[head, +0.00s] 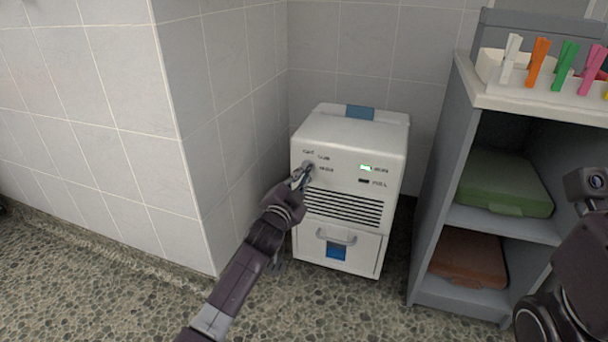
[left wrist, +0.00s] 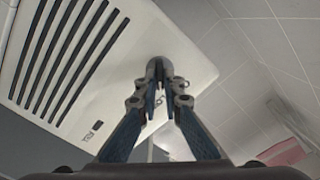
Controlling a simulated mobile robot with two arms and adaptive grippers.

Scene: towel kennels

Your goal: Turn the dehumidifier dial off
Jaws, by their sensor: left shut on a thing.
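The white dehumidifier (head: 350,140) stands on the floor against the tiled wall. Its front has a dial (head: 309,167) at the upper left, with small printed labels around it. A green light (head: 366,168) is lit at the upper right of the front. My left gripper (head: 301,177) is at the dial and shut on it. In the left wrist view the fingers (left wrist: 159,72) meet on the dial against the white front (left wrist: 110,60); they hide most of it, so I cannot tell its exact setting. My right gripper is not clearly seen; only part of my right arm shows at the right edge.
A tray of coloured pegs (head: 484,66) sits on top. A tiled wall corner (head: 190,140) juts out to the left. The pebbled floor in front is clear.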

